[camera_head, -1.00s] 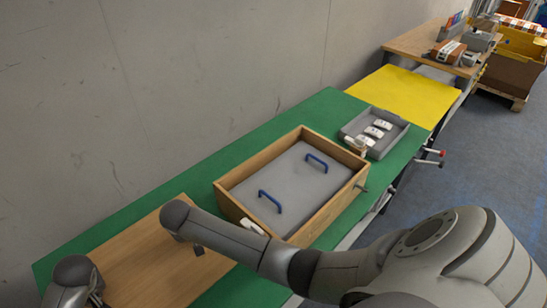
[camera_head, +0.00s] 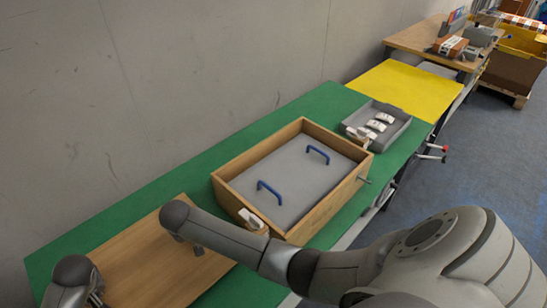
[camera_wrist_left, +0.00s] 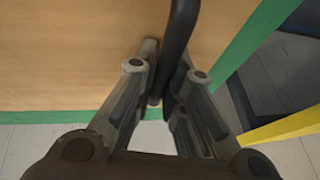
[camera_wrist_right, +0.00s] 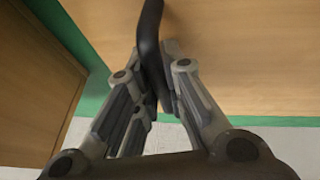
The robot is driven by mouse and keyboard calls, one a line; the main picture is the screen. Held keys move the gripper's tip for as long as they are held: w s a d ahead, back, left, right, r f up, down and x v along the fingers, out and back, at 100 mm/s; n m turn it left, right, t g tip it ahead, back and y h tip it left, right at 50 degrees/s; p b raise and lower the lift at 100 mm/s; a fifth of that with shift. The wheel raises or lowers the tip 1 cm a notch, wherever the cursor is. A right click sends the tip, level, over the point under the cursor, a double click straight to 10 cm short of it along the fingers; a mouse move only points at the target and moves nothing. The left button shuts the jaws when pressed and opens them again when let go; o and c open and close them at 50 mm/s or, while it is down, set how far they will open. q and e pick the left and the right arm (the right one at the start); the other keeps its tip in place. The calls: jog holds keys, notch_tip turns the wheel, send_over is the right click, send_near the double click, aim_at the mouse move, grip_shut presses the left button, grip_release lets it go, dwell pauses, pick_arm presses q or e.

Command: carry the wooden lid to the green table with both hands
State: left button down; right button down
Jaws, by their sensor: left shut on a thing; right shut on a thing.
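The wooden lid (camera_head: 150,268) is a flat brown board over the left end of the green table (camera_head: 110,215). I cannot tell whether it touches the table top. My left gripper (camera_head: 97,297) is at the lid's left end; in the left wrist view it (camera_wrist_left: 163,98) is shut on a dark handle (camera_wrist_left: 180,30) on the lid. My right gripper (camera_head: 197,249) is at the lid's right side; in the right wrist view it (camera_wrist_right: 157,95) is shut on another dark handle (camera_wrist_right: 149,28). My right forearm hides part of the lid's near side.
An open wooden box (camera_head: 330,205) holding a grey panel with two blue handles stands right of the lid. A grey tray (camera_head: 402,132) with several white items lies beyond it. A yellow table (camera_head: 405,90) adjoins at the back. A wall runs along the far side.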

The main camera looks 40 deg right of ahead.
pick_arm(q)
jog(key=c, duration=1.5)
grip_release()
jog(key=shift+s, duration=0.1)
pick_arm(e)
jog(key=c, duration=1.5)
grip_release()
jog(key=shift+s, duration=0.1)
pick_arm(q)
jog(key=v, duration=1.2)
pick_arm(e)
jog(key=v, duration=1.2)
pick_arm(q)
jog(key=shift+f, duration=0.15)
pick_arm(e)
jog(key=shift+f, duration=0.15)
